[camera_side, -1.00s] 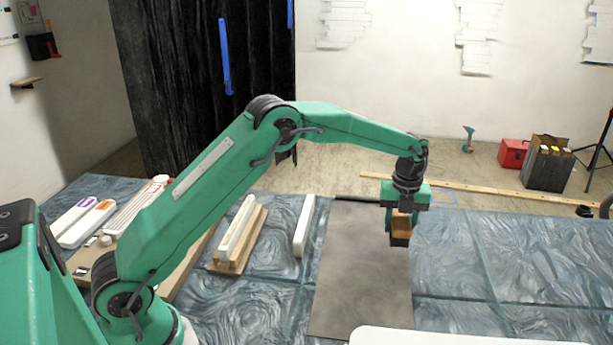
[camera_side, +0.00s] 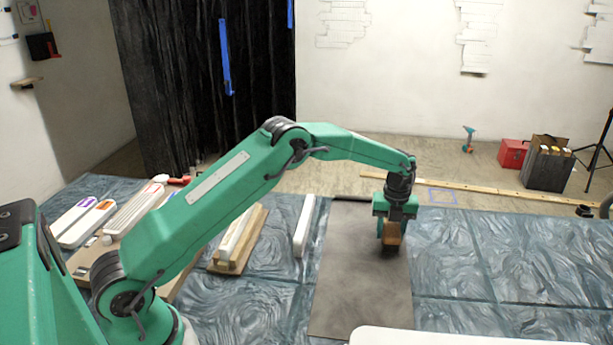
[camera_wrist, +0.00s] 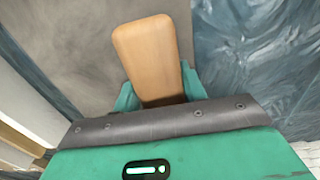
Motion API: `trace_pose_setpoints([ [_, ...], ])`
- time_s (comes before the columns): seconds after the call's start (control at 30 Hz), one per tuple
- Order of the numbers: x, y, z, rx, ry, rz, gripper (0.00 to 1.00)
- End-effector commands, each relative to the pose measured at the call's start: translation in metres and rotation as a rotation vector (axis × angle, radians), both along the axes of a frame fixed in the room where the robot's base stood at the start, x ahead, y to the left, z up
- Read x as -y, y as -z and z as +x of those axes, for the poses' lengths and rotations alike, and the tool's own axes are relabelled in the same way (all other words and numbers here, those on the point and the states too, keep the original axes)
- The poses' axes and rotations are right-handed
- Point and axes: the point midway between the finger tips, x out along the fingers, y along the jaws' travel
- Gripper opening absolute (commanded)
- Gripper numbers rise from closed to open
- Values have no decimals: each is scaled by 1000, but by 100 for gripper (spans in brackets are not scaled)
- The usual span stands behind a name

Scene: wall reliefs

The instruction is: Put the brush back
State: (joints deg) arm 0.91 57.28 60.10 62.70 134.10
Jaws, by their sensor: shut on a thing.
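The brush (camera_side: 392,235) has a tan wooden block and a dark lower side. My gripper (camera_side: 391,226) is shut on it and points down over the dark grey mat (camera_side: 350,285). In the side view one jaw partly covers the brush. I cannot tell whether its dark underside touches the mat. In the wrist view the smooth wooden top of the brush (camera_wrist: 147,48) sticks out from between the green fingers of my gripper (camera_wrist: 160,92).
White bars on wooden boards (camera_side: 235,245) and a single white bar (camera_side: 304,226) lie left of the mat. Blue-grey plastic sheeting (camera_side: 510,270) covers the floor to the right. A wooden strip (camera_side: 480,189), red box (camera_side: 512,153) and dark crate (camera_side: 546,170) are at the back.

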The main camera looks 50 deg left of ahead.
Motion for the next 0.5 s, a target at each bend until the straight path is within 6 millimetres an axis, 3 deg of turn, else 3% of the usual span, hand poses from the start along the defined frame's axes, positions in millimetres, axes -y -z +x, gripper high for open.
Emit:
trace_pose_setpoints([
  [0.5,0,9,0,0,0,0,20],
])
